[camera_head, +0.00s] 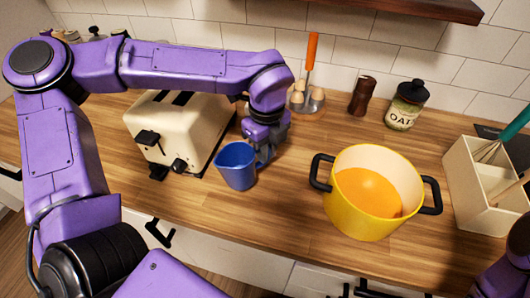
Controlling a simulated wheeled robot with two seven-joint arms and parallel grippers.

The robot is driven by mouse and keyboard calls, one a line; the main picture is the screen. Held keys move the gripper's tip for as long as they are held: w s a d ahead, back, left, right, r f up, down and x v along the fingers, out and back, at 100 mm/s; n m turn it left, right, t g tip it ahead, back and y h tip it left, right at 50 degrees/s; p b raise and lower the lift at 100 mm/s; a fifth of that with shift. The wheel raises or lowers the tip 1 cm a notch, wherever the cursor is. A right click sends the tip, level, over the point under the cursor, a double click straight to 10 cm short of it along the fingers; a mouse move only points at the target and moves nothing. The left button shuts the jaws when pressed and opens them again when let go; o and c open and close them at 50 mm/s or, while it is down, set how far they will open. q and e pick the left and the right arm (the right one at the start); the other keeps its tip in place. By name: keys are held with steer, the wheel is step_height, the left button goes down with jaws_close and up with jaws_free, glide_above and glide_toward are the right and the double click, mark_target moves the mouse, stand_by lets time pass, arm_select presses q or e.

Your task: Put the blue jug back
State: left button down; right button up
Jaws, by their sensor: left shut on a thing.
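The blue jug (236,168) is upright at the middle left of the wooden counter, just right of the toaster. My left gripper (264,158) comes down from above at the jug's right side and is shut on it. The fingertips are partly hidden behind the jug's side. Whether the jug's base touches the counter is hard to tell. Part of my right arm (505,270) shows at the bottom right corner; its gripper is out of view.
A cream toaster (170,135) stands left of the jug. A yellow pot (362,215) with orange contents is to the right. An egg holder (306,98), a brown mill (362,96) and an oats jar (405,108) line the wall. A utensil box (478,205) stands far right.

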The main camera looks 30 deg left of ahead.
arm_select(q)
steer(key=f, duration=0.3)
steer(key=shift+a+f, duration=0.3)
steer(key=shift+a, duration=0.05)
steer(key=shift+w+f, duration=0.1)
steer(key=shift+w, duration=0.05)
steer(key=shift+d+f, duration=0.1)
steer(key=shift+f, duration=0.05)
steer(key=c, duration=1.1)
jaws_free()
step_height(320, 180, up, 12)
steer(key=shift+r+b, duration=0.25)
steer(key=shift+b, duration=0.2)
